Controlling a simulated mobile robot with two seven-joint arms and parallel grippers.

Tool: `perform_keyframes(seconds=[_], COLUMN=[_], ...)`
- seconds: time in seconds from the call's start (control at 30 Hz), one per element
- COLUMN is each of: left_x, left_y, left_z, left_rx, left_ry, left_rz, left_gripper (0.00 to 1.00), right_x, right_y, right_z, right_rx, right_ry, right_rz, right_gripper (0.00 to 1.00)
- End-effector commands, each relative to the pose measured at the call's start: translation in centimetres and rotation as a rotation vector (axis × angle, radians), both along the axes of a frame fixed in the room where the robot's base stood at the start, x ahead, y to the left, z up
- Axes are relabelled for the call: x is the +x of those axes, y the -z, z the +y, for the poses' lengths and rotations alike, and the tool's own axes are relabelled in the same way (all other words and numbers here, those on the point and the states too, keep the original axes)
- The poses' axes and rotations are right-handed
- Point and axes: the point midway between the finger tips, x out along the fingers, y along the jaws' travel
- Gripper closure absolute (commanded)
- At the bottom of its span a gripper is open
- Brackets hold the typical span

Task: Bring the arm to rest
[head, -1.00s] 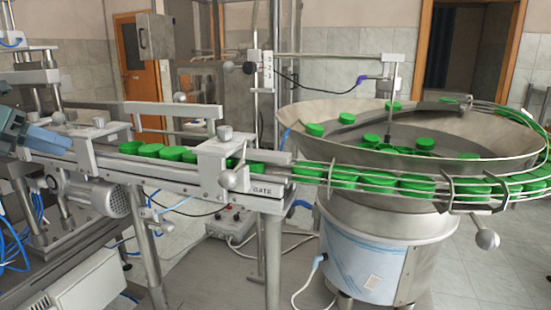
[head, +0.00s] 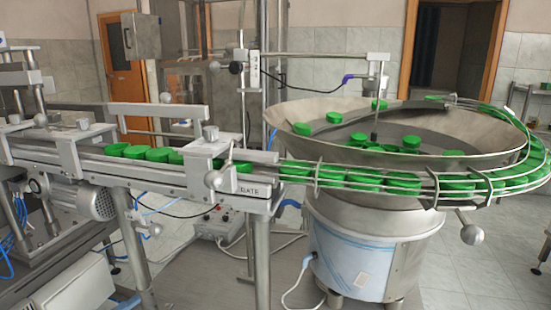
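Neither of my grippers shows in the head view now. The cap feeder's steel bowl (head: 300,116) stands at the right, with several green caps (head: 333,117) lying inside it. A curved rail (head: 530,150) with a line of green caps runs around the bowl's right and front sides. It leads to a straight track (head: 90,163) on the left, where more green caps (head: 157,154) stand in a row. A block marked as a gate (head: 250,190) sits at the track's right end, and its lettering is hard to read.
A grey control box (head: 217,224) with cables is on the floor below the track. A motor (head: 90,203) hangs under the track at the left. Open floor (head: 480,275) lies at the lower right.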

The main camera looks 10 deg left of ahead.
Motion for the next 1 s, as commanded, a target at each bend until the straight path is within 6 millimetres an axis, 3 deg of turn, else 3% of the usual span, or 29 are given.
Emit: perform_keyframes(seconds=[0.23, 0.37, 0.5, 0.7, 0.9, 1.0], left_x=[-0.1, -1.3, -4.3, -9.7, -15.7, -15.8], left_y=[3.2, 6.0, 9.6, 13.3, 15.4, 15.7], left_z=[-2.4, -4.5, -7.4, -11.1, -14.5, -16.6], left_rx=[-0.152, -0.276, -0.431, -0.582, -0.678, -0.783], left_ry=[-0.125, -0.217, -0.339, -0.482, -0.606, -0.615], left_rz=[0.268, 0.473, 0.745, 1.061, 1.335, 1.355], left_gripper=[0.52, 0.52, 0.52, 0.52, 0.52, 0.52], right_x=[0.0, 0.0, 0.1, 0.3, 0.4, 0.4], right_y=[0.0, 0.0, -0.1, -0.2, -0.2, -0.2], right_z=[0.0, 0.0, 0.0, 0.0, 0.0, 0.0], right_rx=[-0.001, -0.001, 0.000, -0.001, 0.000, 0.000], right_ry=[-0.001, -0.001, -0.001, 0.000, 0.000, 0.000], right_rz=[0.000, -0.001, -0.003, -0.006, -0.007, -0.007], right_gripper=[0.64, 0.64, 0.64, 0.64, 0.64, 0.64])
